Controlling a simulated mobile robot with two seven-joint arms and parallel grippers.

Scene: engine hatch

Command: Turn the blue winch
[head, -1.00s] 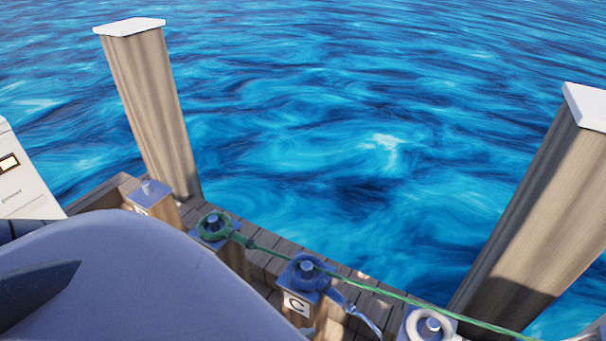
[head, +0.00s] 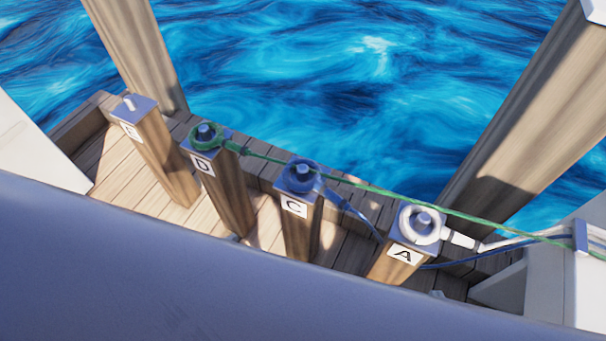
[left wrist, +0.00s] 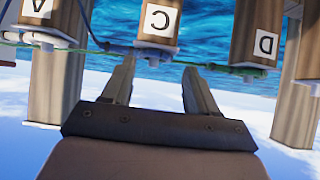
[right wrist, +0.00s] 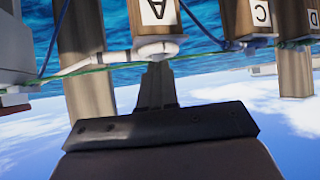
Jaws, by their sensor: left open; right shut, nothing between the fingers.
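A blue rope winch (head: 302,174) sits on top of the wooden post labelled C (head: 300,218) in the head view, near the middle. A blue line runs from it down to the right. My left gripper (left wrist: 155,78) is open and empty. In the left wrist view, which is upside down, post C (left wrist: 157,20) lies beyond the gap between its fingers. My right gripper (right wrist: 160,70) is shut and empty, with its tips in front of the white-roped top of post A (right wrist: 155,15). Neither gripper shows in the head view.
Post D (head: 218,190) with a green rope, post A (head: 393,258) with a white rope and post E (head: 155,150) stand in the same row. A taut green line (head: 375,190) crosses just behind the blue winch. Tall wooden pilings (head: 530,120) rise behind.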

